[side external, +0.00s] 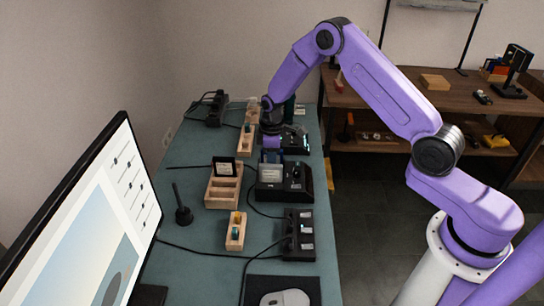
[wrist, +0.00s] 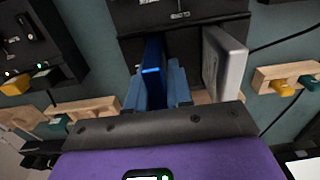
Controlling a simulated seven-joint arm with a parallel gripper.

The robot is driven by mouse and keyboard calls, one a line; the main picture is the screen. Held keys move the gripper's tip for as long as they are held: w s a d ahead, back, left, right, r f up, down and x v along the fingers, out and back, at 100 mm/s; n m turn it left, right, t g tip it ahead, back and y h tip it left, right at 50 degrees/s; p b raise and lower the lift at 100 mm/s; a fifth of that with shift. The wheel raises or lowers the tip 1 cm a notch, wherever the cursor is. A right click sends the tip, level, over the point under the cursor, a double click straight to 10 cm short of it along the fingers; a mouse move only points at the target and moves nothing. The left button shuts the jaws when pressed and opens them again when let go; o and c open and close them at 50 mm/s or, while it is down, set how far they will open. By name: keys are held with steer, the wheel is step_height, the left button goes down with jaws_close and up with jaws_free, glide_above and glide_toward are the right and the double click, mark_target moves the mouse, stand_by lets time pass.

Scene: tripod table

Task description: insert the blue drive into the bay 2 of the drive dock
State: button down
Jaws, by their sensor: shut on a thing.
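My gripper (wrist: 157,88) is shut on the blue drive (wrist: 153,62), which stands upright between its blue-grey fingers with a lit blue strip on its edge. In the side view, my gripper (side external: 271,156) is low over the back part of the black drive dock (side external: 298,186). The dock also shows in the wrist view (wrist: 212,12). A silver drive (wrist: 224,60) stands upright beside the blue drive, with a gap between them; it also shows in the side view (side external: 271,173). The blue drive's lower end and the bay openings are hidden, so I cannot tell how deep it sits.
A wooden rack (side external: 222,196) with a black item stands left of the dock. A small wooden holder (side external: 235,236), a black box with cables (side external: 298,240), a monitor (side external: 85,225) and a mouse (side external: 285,298) are nearer. Another black device (side external: 296,143) stands behind the dock.

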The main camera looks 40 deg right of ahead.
steer(key=shift+f, duration=0.3)
steer(key=c, duration=0.9)
jaws_free()
steer(key=shift+c, duration=0.2)
step_height(320, 180, up, 18)
steer(key=shift+f, duration=0.25)
